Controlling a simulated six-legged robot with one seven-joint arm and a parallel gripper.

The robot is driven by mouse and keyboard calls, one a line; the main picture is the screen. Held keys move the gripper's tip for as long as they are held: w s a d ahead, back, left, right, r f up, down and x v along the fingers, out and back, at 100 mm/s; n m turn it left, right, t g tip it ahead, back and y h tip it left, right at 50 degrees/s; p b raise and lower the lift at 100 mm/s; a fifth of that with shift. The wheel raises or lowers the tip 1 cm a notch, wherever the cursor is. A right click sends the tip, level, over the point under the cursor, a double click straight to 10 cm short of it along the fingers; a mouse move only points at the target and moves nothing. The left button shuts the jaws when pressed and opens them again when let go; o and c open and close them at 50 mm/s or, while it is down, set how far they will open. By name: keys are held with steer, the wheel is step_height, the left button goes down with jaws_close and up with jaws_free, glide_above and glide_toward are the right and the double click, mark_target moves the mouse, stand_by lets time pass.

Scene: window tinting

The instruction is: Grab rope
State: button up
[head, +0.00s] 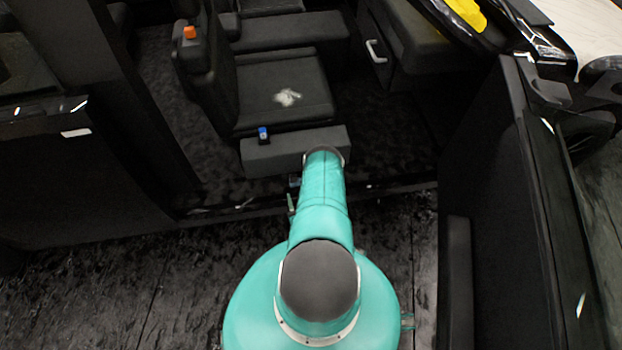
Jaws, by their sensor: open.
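I cannot make out a clear rope in the head view. A small crumpled white thing (287,97) lies on the dark seat cushion (262,108) inside the vehicle; it is too small to tell whether it is rope or cloth. My teal arm reaches from the bottom middle up towards the door opening, its dark rounded joint in front of the grey block below the seat. My gripper is not visible; it seems hidden behind or below my arm.
An open dark door (490,200) stands on the right. A dark sill (385,187) crosses the opening. A grey block (292,150) with a small blue-topped item (263,134) sits before the seat. An orange item (190,32) is on the seat back. Yellow shows at top right (467,13).

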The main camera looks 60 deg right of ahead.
mark_target(294, 178)
steer(key=x, duration=0.3)
steer(key=shift+w+d, duration=0.25)
steer(key=shift+d, duration=0.1)
steer(key=shift+r+x, duration=0.15)
steer(key=shift+x, duration=1.2)
steer(key=shift+r+x, duration=0.1)
steer(key=shift+x, duration=1.25)
steer(key=shift+s+d, duration=0.1)
steer(key=shift+s, duration=0.05)
steer(key=c, duration=1.1)
steer(key=shift+r, duration=0.1)
